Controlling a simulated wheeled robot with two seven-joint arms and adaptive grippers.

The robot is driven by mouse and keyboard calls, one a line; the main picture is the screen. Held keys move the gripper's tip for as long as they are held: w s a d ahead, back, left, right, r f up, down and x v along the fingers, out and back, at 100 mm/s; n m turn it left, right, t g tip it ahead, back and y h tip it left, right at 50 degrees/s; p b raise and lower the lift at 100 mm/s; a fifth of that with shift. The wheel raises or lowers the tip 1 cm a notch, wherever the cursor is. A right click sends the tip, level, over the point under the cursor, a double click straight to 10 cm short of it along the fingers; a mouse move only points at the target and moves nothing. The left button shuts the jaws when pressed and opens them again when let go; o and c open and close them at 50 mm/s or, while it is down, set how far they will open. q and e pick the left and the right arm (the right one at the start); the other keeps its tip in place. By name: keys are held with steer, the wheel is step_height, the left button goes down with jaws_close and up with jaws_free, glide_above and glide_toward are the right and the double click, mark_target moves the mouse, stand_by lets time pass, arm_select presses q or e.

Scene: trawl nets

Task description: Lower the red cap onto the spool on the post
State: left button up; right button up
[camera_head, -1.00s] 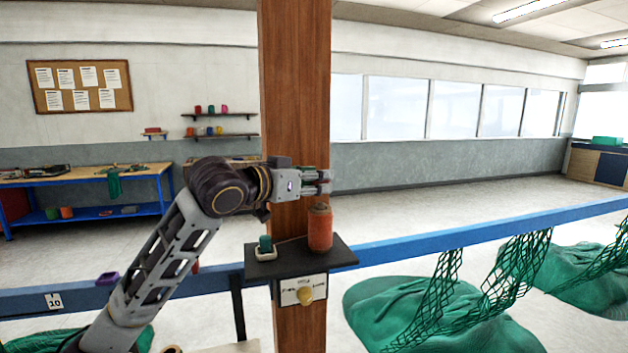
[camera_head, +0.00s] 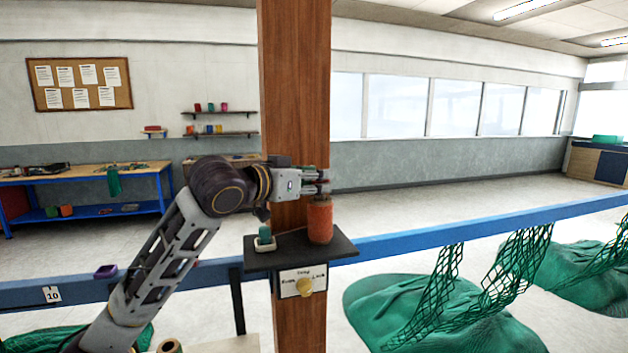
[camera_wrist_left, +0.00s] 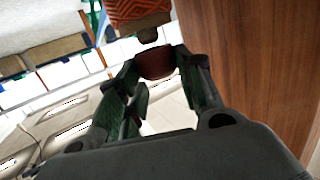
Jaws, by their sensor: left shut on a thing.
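The orange-red spool (camera_head: 320,222) stands upright on a dark shelf (camera_head: 338,247) fixed to the wooden post (camera_head: 296,90). My left gripper (camera_head: 321,183) reaches in from the left, just above the spool's top. In the left wrist view its fingers (camera_wrist_left: 160,85) are shut on the dark red cap (camera_wrist_left: 157,63). The spool's patterned side (camera_wrist_left: 136,10) shows beyond the fingertips, with a dark stub at its end near the cap. A small gap seems to remain between cap and stub. In the head view the fingers mostly hide the cap. My right gripper is not in view.
A green spool in a pale holder (camera_head: 264,240) sits at the shelf's left. A sign with a yellow knob (camera_head: 304,284) is below. A blue rail (camera_head: 450,239) runs behind, with green nets (camera_head: 430,310) at right. The post stands close beside my gripper.

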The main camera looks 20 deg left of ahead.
arm_select(q)
steer(key=shift+p, duration=0.45)
stand_by(1.2)
steer(key=shift+f+b, duration=0.35)
steer(key=shift+f, duration=0.35)
stand_by(0.5)
steer(key=o, duration=1)
steer(key=shift+c, duration=0.2)
steer(key=v, duration=1.2)
steer(key=shift+a+f, duration=0.1)
stand_by(0.3)
